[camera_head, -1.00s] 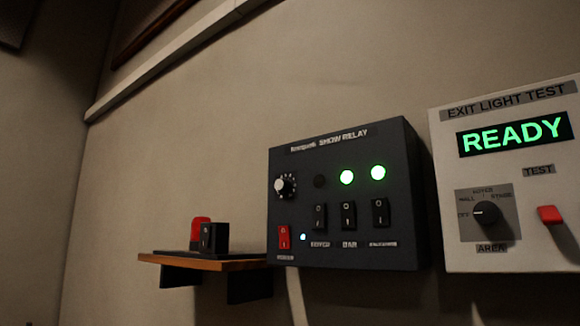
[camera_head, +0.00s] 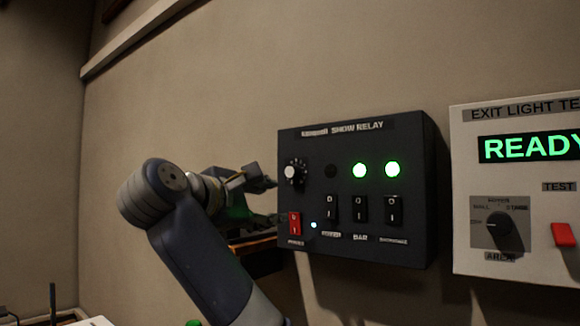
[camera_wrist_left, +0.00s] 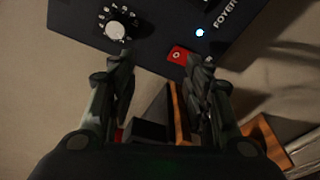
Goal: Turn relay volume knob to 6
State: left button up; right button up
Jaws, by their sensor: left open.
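The relay volume knob (camera_head: 291,171) is a small round knob with a pale face and a ring of marks, at the upper left of the dark show relay box (camera_head: 345,248). In the left wrist view the knob (camera_wrist_left: 115,30) shows at the top, ahead of and left of the fingers. My left gripper (camera_head: 272,200) is left of the box, near the knob and the red switch. In the left wrist view my left gripper (camera_wrist_left: 168,72) is open with nothing between its fingertips, and it looks apart from the knob. The number the knob points at is too small to read.
A wooden shelf (camera_head: 262,238) is behind my left gripper. A white exit light test box (camera_head: 468,150) hangs at the right.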

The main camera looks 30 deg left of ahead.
pick_arm(q)
jog(key=n+t, duration=0.1)
send_near(290, 173)
jog(key=s, duration=0.2)
jog(key=shift+h, duration=0.4)
jog(key=w+p, duration=0.2)
jog(key=w, duration=0.1)
jog(key=w+p, duration=0.1)
jog(key=w, duration=0.2)
jog(key=w+p, duration=0.2)
jog(key=w, duration=0.1)
jog(key=shift+w+a+r+p, duration=0.15)
jog(key=shift+w+a+p, duration=0.1)
jog(key=shift+a+p, duration=0.1)
jog(key=shift+w, duration=0.55)
pick_arm(e)
notch_tip(290, 173, up, 6)
jog(key=shift+w, duration=0.15)
pick_arm(q)
jog(key=shift+f, duration=0.2)
jog(key=c, duration=1.1)
